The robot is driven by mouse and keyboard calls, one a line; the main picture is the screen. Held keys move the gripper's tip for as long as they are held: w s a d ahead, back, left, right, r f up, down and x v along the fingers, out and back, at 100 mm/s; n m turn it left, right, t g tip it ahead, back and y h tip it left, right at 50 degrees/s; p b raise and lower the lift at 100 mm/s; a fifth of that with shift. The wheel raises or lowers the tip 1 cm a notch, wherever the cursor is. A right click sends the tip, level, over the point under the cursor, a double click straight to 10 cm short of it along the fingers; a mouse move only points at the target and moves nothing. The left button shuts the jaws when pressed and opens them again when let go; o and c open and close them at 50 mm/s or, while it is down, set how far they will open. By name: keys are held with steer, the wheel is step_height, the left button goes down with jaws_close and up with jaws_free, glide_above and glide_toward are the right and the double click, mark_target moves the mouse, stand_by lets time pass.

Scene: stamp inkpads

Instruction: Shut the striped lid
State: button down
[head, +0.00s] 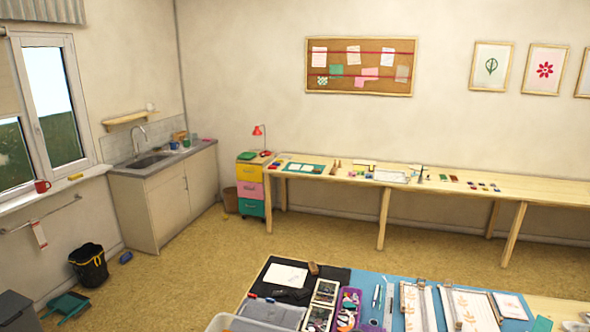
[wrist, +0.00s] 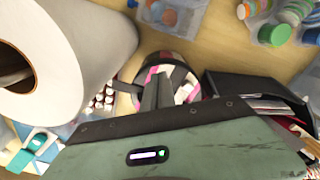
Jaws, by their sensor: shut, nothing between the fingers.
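In the wrist view, a round thing with pink, white and dark stripes (wrist: 184,78) lies on the wooden surface; it looks like the striped lid. My gripper (wrist: 158,88) is shut and empty. Its fingers show in front of the striped thing and hide part of it. I cannot tell whether they touch it, nor how far open the lid stands. My gripper does not show in the head view, and I cannot pick out the striped lid there.
In the wrist view, a large white paper roll (wrist: 85,45) stands close on the left. A black box (wrist: 245,90) with papers is close on the right. Clear containers (wrist: 180,18) with colourful pieces lie at the top. Bare wood (wrist: 215,45) shows between them.

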steer(key=shift+f, duration=0.15)
steer(key=shift+f+b, duration=1.3)
steer(key=shift+f, duration=0.25)
steer(key=shift+s+a+f+b, duration=0.15)
steer(key=shift+f+b, duration=0.15)
steer(key=shift+f, duration=0.25)
steer(key=shift+w+a+f+b, duration=0.15)
steer(key=shift+f+b, duration=0.1)
steer(key=shift+f, duration=0.3)
steer(key=r+p, duration=0.3)
steer(key=r, duration=0.1)
steer(key=r+p, duration=0.2)
steer(key=shift+d+p, duration=0.25)
steer(key=shift+p, duration=0.05)
step_height(320, 180, up, 3)
steer(key=p, duration=0.3)
